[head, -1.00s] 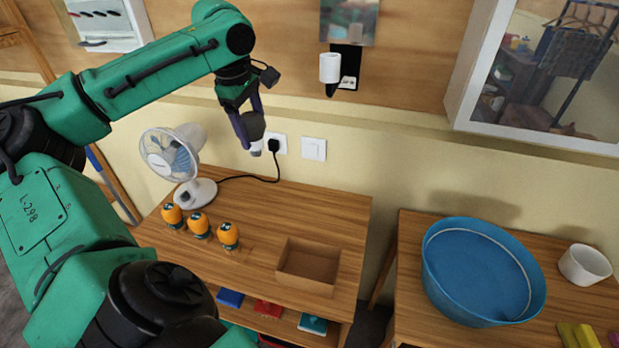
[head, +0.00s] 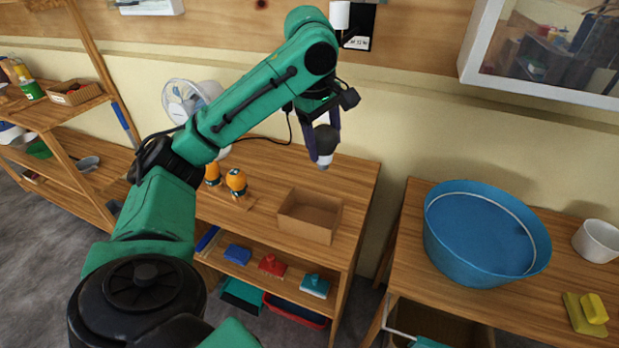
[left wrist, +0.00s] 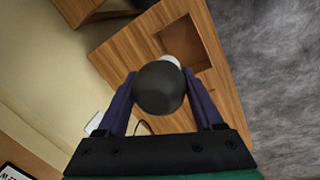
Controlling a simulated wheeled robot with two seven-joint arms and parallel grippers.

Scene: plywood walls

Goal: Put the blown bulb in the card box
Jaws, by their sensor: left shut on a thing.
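My left gripper (head: 323,138) is shut on the blown bulb (head: 325,142), which has dark grey glass and a pale base pointing down. It hangs above the back right of the wooden table, apart from the top. In the left wrist view the bulb (left wrist: 160,88) sits between the two fingers (left wrist: 160,100). The open brown card box (head: 309,216) stands on the table's front right, below and a little left of the bulb in the head view. The card box also shows beyond the bulb in the left wrist view (left wrist: 205,65). My right gripper is not in view.
Two orange-topped bulbs (head: 236,182) show left of the box. A white fan (head: 188,100) is partly hidden behind my left arm. A second table at right holds a blue tub (head: 485,235) and a white pot (head: 597,241). A wall lamp (head: 340,14) hangs above the gripper.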

